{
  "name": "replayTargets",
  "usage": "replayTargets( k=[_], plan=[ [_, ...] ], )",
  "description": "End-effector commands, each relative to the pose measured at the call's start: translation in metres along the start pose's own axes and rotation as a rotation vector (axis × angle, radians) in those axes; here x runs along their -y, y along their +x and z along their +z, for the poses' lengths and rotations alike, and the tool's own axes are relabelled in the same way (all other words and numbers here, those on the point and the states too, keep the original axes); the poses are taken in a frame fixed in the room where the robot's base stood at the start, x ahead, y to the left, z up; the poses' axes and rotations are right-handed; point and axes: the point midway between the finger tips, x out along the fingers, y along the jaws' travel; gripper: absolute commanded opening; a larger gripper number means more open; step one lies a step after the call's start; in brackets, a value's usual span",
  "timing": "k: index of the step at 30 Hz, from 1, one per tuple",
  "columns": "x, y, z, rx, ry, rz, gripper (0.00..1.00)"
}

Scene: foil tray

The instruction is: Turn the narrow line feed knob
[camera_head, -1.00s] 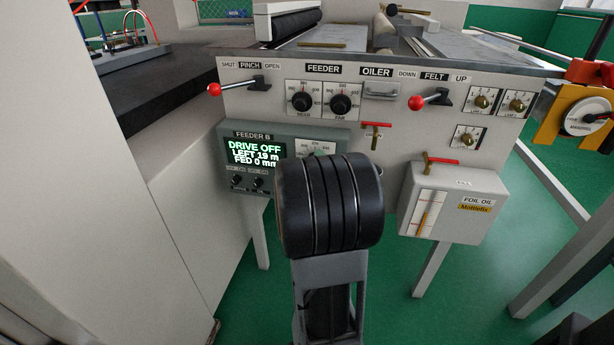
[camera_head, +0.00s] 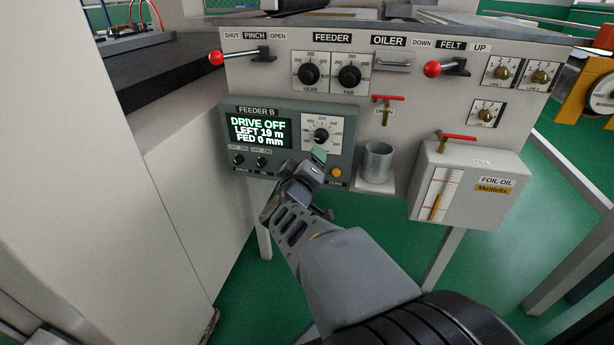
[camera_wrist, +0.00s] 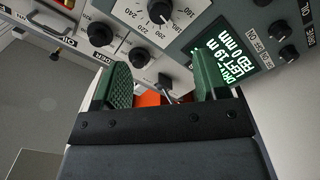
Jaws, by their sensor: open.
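No readable label says narrow line. The Feeder B panel (camera_head: 245,170) carries a black feed knob (camera_head: 321,136) on a white dial plate, right of its lit display. This knob shows at the top of the wrist view (camera_wrist: 160,12). The display (camera_head: 259,132) reads DRIVE OFF, LEFT 19 m, FED 0 mm. My gripper (camera_head: 317,157) is just below the knob in the head view. In the wrist view its green-padded fingers (camera_wrist: 163,88) are apart, with no knob between them. The gap to the panel is hard to judge.
Above are the FEEDER knobs, near (camera_head: 308,74) and far (camera_head: 350,76), and the red-balled pinch lever (camera_head: 240,55). A yellow button (camera_head: 336,173) and a metal cup (camera_head: 377,162) sit right of my gripper. The foil oil box (camera_head: 465,185) is further right.

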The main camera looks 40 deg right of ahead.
Motion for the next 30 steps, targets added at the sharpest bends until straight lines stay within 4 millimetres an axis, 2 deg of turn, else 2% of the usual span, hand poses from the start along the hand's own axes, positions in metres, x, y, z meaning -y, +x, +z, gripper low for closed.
replayTargets(
  k=[8,26,30],
  plan=[
    [0.001,-0.012,0.001,0.0,0.0,-0.003,0.67],
    [0.0,-0.012,0.0,0.001,0.0,-0.003,0.67],
    [-0.012,-0.012,-0.01,0.001,0.0,-0.002,0.67]
  ],
)
